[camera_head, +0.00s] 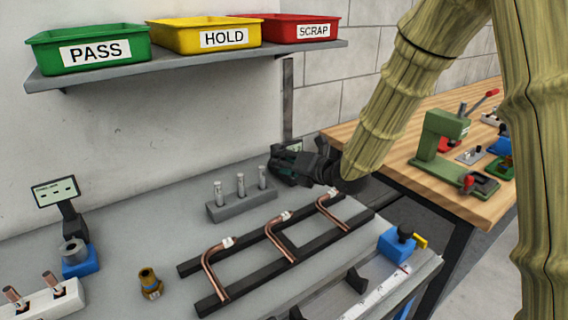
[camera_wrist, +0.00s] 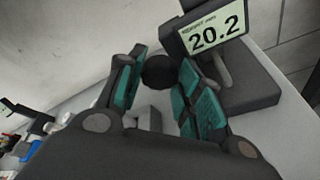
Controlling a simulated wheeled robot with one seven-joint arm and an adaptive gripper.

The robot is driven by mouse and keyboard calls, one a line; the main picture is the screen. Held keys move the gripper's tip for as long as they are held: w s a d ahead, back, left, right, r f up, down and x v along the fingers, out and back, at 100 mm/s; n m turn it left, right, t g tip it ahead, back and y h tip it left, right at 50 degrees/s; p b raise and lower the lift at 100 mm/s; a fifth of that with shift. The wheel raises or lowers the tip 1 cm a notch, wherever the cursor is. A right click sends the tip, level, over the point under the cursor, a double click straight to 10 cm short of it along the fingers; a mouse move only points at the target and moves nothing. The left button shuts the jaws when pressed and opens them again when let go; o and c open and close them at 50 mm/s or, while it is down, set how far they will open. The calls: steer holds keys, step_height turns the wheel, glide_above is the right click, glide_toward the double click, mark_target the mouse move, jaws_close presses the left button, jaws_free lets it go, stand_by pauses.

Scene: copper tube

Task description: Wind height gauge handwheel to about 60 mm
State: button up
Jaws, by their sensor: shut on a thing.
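The height gauge shows in the wrist view, with a dark body and a tilted display (camera_wrist: 215,32) that reads 20.2. Its round black handwheel knob (camera_wrist: 159,71) sits between the teal-padded fingers of my gripper (camera_wrist: 158,92), which is shut on it. In the head view my gripper (camera_head: 305,165) is at the back of the grey bench, and the gauge is largely hidden behind it.
A grey block with several upright pins (camera_head: 240,205) stands just in front of my gripper. Bent copper tubes (camera_head: 280,240) lie on a black rack (camera_head: 245,286). PASS (camera_head: 90,47), HOLD (camera_head: 205,36) and SCRAP (camera_head: 300,28) bins sit on a shelf above. A wooden bench (camera_head: 410,130) is at right.

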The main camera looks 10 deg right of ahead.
steer(key=m, duration=0.1)
steer(key=m+y, duration=0.1)
steer(key=m, duration=0.1)
steer(key=shift+d+f+y+b, duration=0.15)
steer(key=shift+y+b, duration=0.15)
steer(key=shift+b, duration=0.1)
steer(key=m+y+b, duration=0.1)
steer(key=m, duration=0.3)
steer(key=shift+f+y, duration=0.1)
steer(key=shift+y, duration=0.2)
steer(key=shift+d, duration=0.1)
steer(key=o, duration=0.8)
steer(key=shift+c, duration=0.2)
steer(key=v, duration=1.2)
steer(key=shift+f, duration=0.15)
